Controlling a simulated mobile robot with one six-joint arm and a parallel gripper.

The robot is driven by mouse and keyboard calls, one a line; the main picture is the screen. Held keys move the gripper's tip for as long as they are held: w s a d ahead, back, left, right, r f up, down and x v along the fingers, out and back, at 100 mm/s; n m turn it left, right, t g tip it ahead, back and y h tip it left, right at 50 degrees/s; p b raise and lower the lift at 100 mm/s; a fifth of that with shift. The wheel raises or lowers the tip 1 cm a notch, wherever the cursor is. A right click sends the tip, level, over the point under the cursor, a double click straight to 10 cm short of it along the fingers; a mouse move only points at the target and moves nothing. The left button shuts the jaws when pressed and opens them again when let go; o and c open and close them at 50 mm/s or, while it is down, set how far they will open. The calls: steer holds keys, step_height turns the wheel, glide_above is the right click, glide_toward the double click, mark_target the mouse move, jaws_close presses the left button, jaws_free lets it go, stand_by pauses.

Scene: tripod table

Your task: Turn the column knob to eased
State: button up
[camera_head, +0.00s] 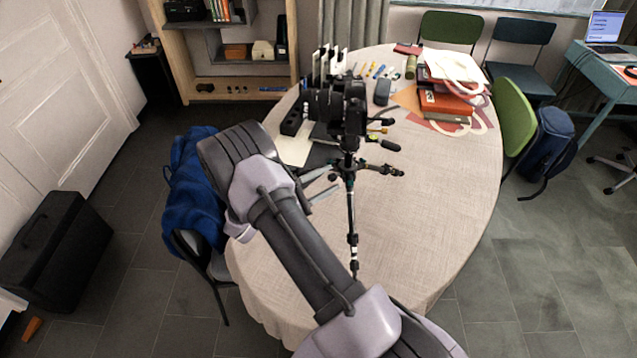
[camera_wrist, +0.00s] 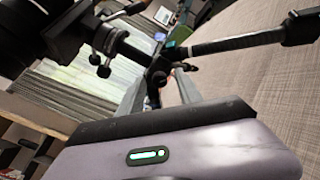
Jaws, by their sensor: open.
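A black camera (camera_head: 338,103) sits on a small tripod (camera_head: 351,205) that stands on the cloth-covered table (camera_head: 440,215). My gripper (camera_head: 322,186) reaches in from the left at the tripod's middle, just below the head. In the wrist view, the tripod (camera_wrist: 215,45) runs across the top, with its column, handles and a leg showing. My gripper's two pale fingers (camera_wrist: 158,92) are open, on either side of a small dark knob (camera_wrist: 153,90) near the column. I cannot tell whether they touch it. The knob's markings are too small to read.
Pale paper (camera_head: 294,150) and a dark block (camera_head: 292,122) lie left of the tripod. Books and red boxes (camera_head: 446,104) stack at the back right. The table's front right is clear. A chair with a blue jacket (camera_head: 195,185) stands left.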

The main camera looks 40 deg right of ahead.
steer(key=a+p, duration=0.2)
steer(key=a, duration=1.5)
steer(key=shift+a, duration=0.15)
steer(key=shift+w, duration=0.1)
